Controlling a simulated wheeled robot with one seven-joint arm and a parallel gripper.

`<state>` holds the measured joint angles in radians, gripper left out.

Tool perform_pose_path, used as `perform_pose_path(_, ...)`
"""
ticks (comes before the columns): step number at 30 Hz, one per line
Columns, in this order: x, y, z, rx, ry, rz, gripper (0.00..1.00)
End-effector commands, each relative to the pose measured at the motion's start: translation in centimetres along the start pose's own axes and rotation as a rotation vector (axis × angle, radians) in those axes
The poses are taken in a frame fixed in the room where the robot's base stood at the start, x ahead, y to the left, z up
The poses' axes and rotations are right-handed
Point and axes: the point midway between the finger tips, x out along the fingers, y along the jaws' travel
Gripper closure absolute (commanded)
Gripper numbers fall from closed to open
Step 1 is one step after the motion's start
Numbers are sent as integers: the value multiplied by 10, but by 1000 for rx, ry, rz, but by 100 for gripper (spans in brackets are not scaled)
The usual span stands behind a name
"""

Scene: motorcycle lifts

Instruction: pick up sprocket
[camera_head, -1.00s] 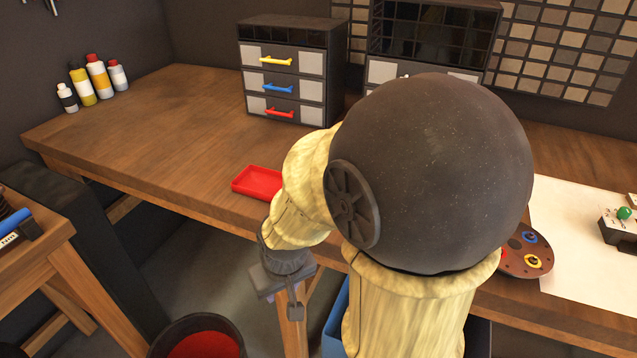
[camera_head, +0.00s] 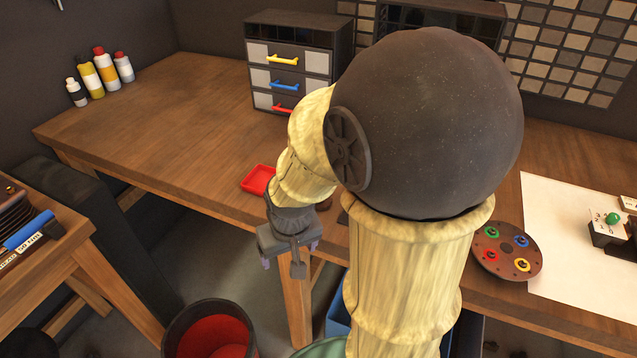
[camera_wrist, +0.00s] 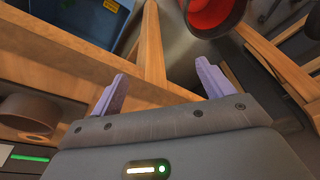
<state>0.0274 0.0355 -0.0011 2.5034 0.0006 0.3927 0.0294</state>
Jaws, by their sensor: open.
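I cannot make out a sprocket for certain in either view; my arm hides part of the bench. My gripper (camera_head: 290,256) is open and empty, pointing down just off the front edge of the wooden workbench (camera_head: 160,130). In the wrist view its two purple fingers (camera_wrist: 160,80) are spread apart with nothing between them, over the bench edge and a wooden leg.
A red tray (camera_head: 257,179) lies on the bench near its front edge. A round brown disc (camera_head: 507,251) with coloured rings lies at right beside white paper (camera_head: 570,270). A red-lined bucket (camera_head: 207,330) stands on the floor. Drawers (camera_head: 290,75) stand behind.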

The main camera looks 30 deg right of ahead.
Motion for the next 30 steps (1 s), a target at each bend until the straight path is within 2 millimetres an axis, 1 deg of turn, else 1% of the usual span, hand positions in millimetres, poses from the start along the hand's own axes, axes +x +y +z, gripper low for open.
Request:
perform_pose_path(1, -26, 4, -13, 28, -7, 3, 20)
perform_pose_path(3, -42, 11, -28, 72, -24, 8, 20)
perform_pose_path(8, -78, 35, -67, 207, -71, 24, 20)
perform_pose_path(12, -108, 60, -100, 331, -116, 38, 20)
perform_pose_path(15, -128, 79, -120, 420, -147, 48, 20)
perform_pose_path(18, -145, 97, -137, 497, -173, 57, 20)
perform_pose_path(21, -154, 109, -147, 550, -192, 64, 20)
perform_pose_path(23, -155, 114, -149, 569, -200, 66, 20)
perform_pose_path(30, -153, 116, -151, 580, -203, 67, 20)
